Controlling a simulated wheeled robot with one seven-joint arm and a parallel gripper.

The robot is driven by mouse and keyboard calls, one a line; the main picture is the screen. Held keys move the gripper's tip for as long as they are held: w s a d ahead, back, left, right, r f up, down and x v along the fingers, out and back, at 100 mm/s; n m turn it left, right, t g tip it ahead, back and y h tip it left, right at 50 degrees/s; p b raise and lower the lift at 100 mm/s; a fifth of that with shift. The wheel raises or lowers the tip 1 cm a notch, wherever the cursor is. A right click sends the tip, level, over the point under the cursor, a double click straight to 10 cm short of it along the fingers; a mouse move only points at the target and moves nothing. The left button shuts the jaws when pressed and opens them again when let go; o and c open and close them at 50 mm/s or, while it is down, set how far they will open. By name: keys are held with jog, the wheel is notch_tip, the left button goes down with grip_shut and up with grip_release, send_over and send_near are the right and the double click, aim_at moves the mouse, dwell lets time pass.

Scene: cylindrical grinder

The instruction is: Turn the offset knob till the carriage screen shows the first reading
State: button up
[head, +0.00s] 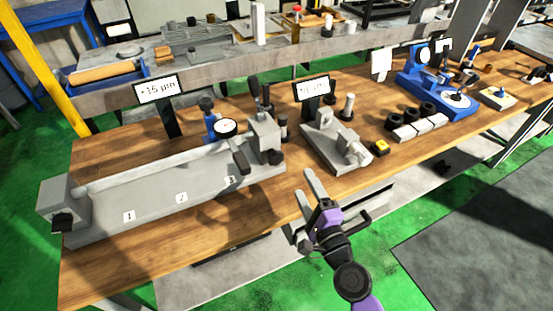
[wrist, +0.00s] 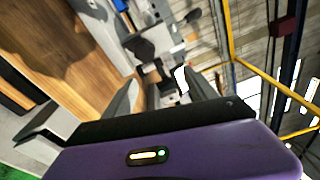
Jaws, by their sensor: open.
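A long grey grinder bed (head: 155,190) with plates marked 1, 2 and 3 stands at the left of the wooden bench. A screen (head: 157,89) behind it reads about +16 µm. A round dial (head: 225,127) on a blue mount stands by the carriage. A second screen (head: 311,88) stands behind a smaller grey fixture (head: 335,140); its reading is too small to tell. I cannot tell which part is the offset knob. My gripper (head: 335,197) is open and empty, in front of the bench edge near the smaller fixture. Its fingers also show in the wrist view (wrist: 160,95).
A blue machine (head: 440,92) stands farther right. The bench front between bed and fixture is fairly clear.

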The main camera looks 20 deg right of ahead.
aim_at(277, 161)
jog(key=w+f+m, duration=0.1)
jog(key=w+m, duration=0.1)
jog(key=m, duration=0.1)
jog(key=w+f+m+y, duration=0.1)
jog(key=w+m, duration=0.1)
jog(key=m, duration=0.1)
jog(key=w+a+m, duration=0.1)
jog(key=w+m, duration=0.1)
jog(key=m, duration=0.2)
jog(key=shift+w+f+y, duration=0.4)
jog(key=shift+a+r+m, duration=0.1)
jog(key=shift+a+m, duration=0.1)
jog(key=shift+m, duration=0.7)
jog(key=shift+w, duration=3.85)
jog(key=shift+c, duration=0.5)
jog(key=c, duration=1.3)
jog(key=shift+b, duration=0.3)
